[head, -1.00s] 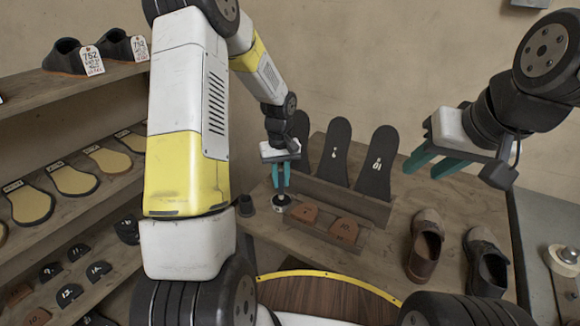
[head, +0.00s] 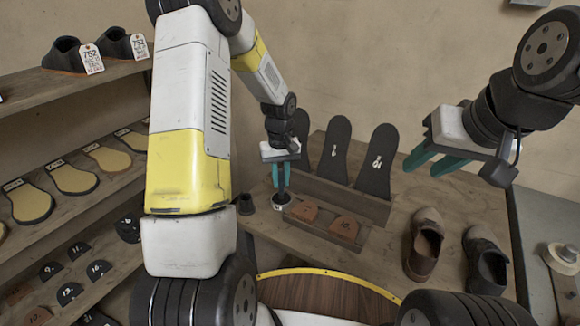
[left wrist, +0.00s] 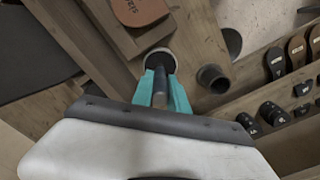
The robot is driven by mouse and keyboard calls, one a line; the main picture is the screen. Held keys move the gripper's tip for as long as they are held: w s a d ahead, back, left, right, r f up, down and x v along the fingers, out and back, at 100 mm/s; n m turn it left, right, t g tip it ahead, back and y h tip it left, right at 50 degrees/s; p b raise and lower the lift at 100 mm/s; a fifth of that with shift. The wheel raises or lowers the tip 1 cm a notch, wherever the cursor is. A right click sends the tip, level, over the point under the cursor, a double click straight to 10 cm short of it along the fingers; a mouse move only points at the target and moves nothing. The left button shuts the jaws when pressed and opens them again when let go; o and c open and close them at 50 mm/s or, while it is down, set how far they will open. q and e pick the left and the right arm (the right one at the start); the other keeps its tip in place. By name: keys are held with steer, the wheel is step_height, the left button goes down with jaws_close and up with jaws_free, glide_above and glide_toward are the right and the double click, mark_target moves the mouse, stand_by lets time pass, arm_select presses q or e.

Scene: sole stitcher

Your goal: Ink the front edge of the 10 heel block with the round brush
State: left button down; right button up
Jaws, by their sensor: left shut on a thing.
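My left gripper (head: 281,178) is shut on the dark upright handle of the round brush (head: 281,184). Its lower end is at a small round pot (head: 282,205) on the bench; the bristles are hidden. In the left wrist view the teal fingers (left wrist: 163,92) grip the brush handle (left wrist: 160,88), with the pot's round rim (left wrist: 160,58) just beyond. The brown heel block marked 10 (head: 345,228) lies in a wooden tray to the right of the pot, beside another brown block (head: 302,211). My right gripper (head: 438,162) is open and empty, high over the bench's right side.
A dark cup (head: 245,204) stands left of the pot. Black sole shapes (head: 376,165) stand in a rack behind the tray. Shelves (head: 90,205) with soles and heel pieces fill the left.

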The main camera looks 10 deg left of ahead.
arm_select(q)
steer(key=shift+f, duration=0.1)
stand_by(0.3)
steer(key=shift+r, duration=3.55)
